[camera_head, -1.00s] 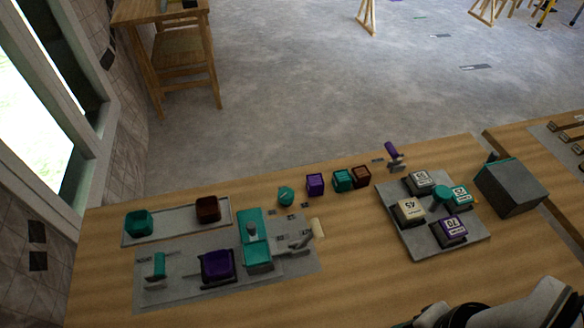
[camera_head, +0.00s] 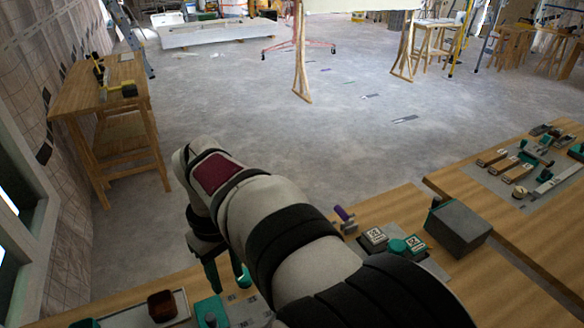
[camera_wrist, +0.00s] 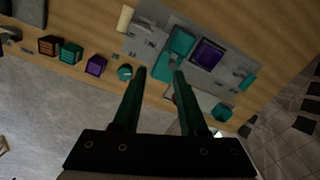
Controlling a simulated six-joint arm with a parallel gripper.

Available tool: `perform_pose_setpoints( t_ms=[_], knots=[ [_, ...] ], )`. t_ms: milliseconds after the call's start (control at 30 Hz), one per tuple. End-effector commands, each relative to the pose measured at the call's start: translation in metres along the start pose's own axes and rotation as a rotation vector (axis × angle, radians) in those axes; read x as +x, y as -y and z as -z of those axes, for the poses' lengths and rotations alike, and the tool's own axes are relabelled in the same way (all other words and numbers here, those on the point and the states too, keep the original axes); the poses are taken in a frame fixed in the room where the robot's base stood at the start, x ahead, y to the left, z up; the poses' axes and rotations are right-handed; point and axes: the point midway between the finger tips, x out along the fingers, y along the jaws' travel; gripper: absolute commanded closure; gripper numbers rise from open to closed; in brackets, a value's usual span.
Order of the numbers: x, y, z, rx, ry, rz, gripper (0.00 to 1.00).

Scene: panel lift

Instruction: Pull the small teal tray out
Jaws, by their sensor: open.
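My gripper (camera_wrist: 160,76) is open, with two teal fingers and nothing between them. In the head view the gripper (camera_head: 228,276) hangs above the near bench. The teal block with a knob (camera_head: 210,313) on the grey panel is partly seen there; in the wrist view this teal piece (camera_wrist: 181,42) lies beyond the fingertips. A small teal open container (camera_wrist: 222,113) sits to the right of the fingers, near a pale tray. I cannot tell for certain which teal piece is the small tray. My arm hides much of the panel in the head view.
A purple container (camera_wrist: 208,54) sits on the panel. A purple cube (camera_wrist: 96,65), a teal cube (camera_wrist: 70,53) and a brown cube (camera_wrist: 49,45) stand in a row. A grey box (camera_head: 458,228) stands at the right. A brown container (camera_head: 161,305) is at lower left.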

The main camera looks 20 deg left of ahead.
Motion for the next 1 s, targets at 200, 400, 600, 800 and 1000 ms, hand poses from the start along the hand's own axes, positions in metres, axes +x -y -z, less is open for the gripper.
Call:
perform_pose_setpoints(
  t_ms=[200,400,600,800,1000],
  knots=[
    [0.021,0.042,0.048,-0.243,0.003,-0.022,0.58],
    [0.04,0.041,0.046,-0.238,0.006,-0.02,0.58],
    [0.098,0.039,0.045,-0.236,0.008,-0.019,0.58],
    [0.144,0.038,0.045,-0.235,0.007,-0.019,0.58],
    [0.171,0.037,0.046,-0.235,0.004,-0.021,0.58]
  ],
)
